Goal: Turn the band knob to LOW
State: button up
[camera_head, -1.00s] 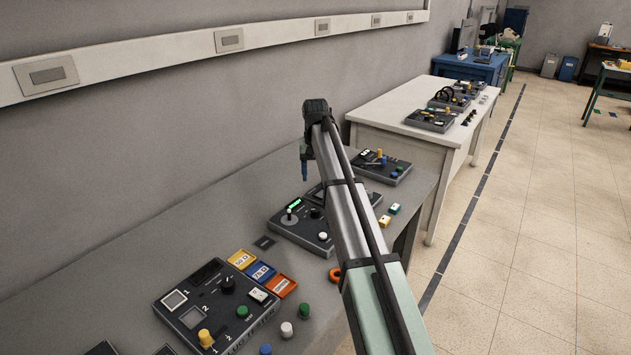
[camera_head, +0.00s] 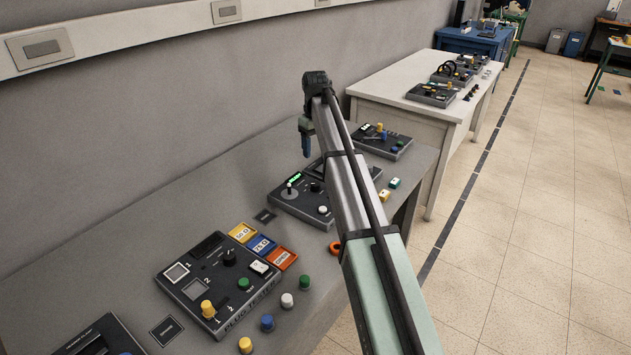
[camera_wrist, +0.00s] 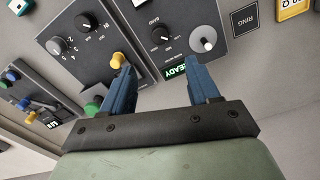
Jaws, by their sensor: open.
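The band knob (camera_wrist: 160,36) is a small black knob on a dark panel (camera_wrist: 148,12) in the wrist view, with BAND printed near it and small position labels around it. I cannot read for certain which label it points at. In the head view the same panel (camera_head: 290,205) lies on the grey bench, with the dark knob (camera_head: 315,187) beside a lit green display. My gripper (camera_wrist: 162,86) is open and empty. Its blue fingers are spread apart, and in the picture the knob lies beyond the gap between them. In the head view my gripper (camera_head: 307,145) hangs above the bench, fingers down.
A white-topped lever (camera_wrist: 208,44) and a green READY display (camera_wrist: 172,71) share the panel. A neighbouring panel with a yellow knob (camera_wrist: 117,61) sits close to the left finger. A larger panel (camera_head: 215,285) and loose coloured pegs lie nearer. The wall runs along the left.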

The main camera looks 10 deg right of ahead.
aim_at(315, 183)
jog(key=shift+n, duration=0.3)
notch_tip(315, 183, down, 14)
jog(key=shift+r, duration=0.1)
dwell(0.3)
